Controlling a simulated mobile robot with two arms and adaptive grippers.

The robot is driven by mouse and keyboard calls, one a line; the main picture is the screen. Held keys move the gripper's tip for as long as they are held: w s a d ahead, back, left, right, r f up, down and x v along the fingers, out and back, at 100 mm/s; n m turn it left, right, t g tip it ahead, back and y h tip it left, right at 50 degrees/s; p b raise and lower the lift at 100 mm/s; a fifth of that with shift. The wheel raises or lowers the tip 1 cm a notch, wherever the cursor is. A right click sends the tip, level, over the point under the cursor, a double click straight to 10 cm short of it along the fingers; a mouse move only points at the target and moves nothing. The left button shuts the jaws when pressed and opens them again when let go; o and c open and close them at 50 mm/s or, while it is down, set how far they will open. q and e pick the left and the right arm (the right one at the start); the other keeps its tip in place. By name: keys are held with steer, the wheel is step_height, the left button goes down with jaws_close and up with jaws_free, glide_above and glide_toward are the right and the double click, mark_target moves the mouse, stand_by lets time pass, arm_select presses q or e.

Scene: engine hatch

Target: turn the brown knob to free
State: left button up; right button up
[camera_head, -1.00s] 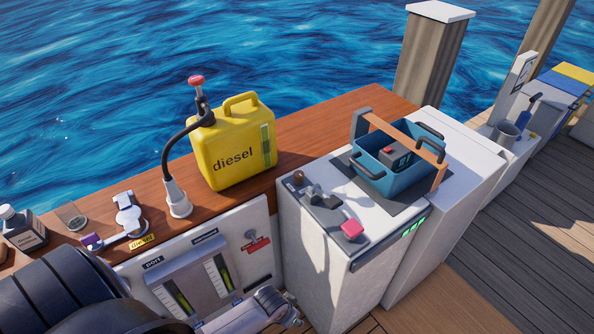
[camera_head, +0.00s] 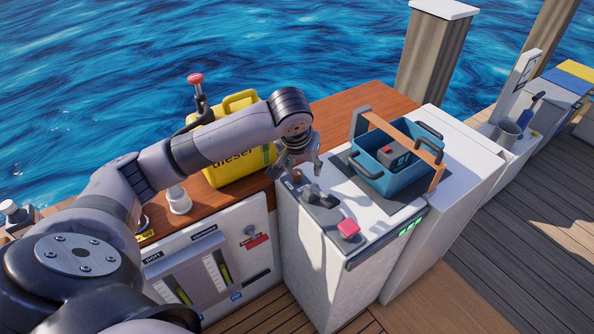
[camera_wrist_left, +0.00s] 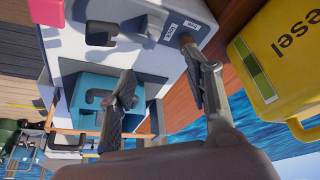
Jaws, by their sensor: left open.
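The brown knob (camera_head: 297,176) is at the back left corner of the white cabinet top, partly hidden under my left gripper. In the left wrist view the knob (camera_wrist_left: 186,40) shows beside two small label plates, near the tip of the right-hand finger. My left gripper (camera_head: 300,168) points down over that corner with its fingers apart and nothing between them. It also shows open in the left wrist view (camera_wrist_left: 158,66). I cannot tell whether a finger touches the knob. My right gripper is not in view.
Beside the knob are a grey lever (camera_head: 320,197) and a red-pink knob (camera_head: 348,228). A blue crate (camera_head: 372,178) with a wooden handle stands behind them. A yellow diesel can (camera_head: 243,174) is close on the left, partly behind my arm.

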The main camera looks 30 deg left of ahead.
arm_select(q)
steer(key=n, duration=0.2)
glide_toward(297, 172)
steer(key=shift+y, duration=0.3)
steer(key=x, duration=0.9)
steer(key=shift+d+f+p, duration=0.15)
steer(key=shift+d+p, duration=0.15)
steer(key=shift+p, duration=0.05)
jaws_close()
